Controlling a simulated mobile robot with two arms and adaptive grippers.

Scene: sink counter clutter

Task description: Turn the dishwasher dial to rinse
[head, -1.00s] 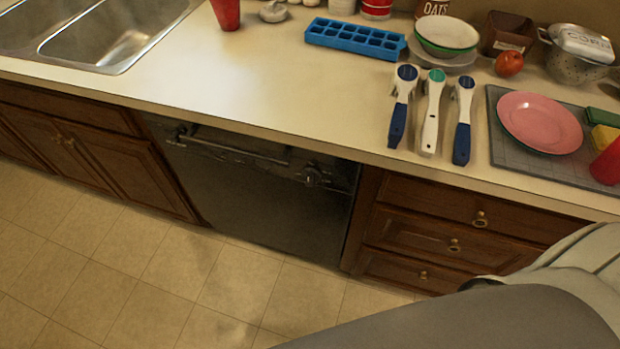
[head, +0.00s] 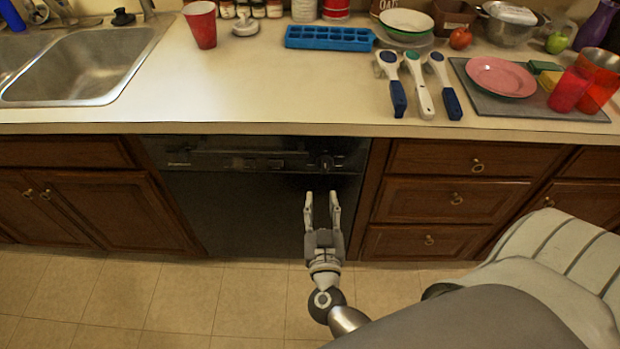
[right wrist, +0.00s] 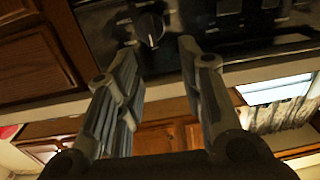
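The dark dishwasher (head: 245,215) is built in under the counter, with its control panel (head: 230,160) along the top. The round dial (head: 325,163) sits at the right end of the panel and also shows in the right wrist view (right wrist: 151,29). Its markings are too small and dark to read. My right gripper (head: 322,197) is open and empty, fingers pointing at the dishwasher, just below the dial in the picture. In the right wrist view its fingertips (right wrist: 160,47) are apart, with the dial beyond the gap and no contact visible. My left gripper is not in view.
Wooden drawers (head: 455,190) stand right of the dishwasher and wooden cabinets (head: 90,205) left. The counter edge (head: 250,128) overhangs the panel. On the counter are a red cup (head: 201,25), blue ice tray (head: 329,38) and pink plate (head: 499,77). The floor in front is clear.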

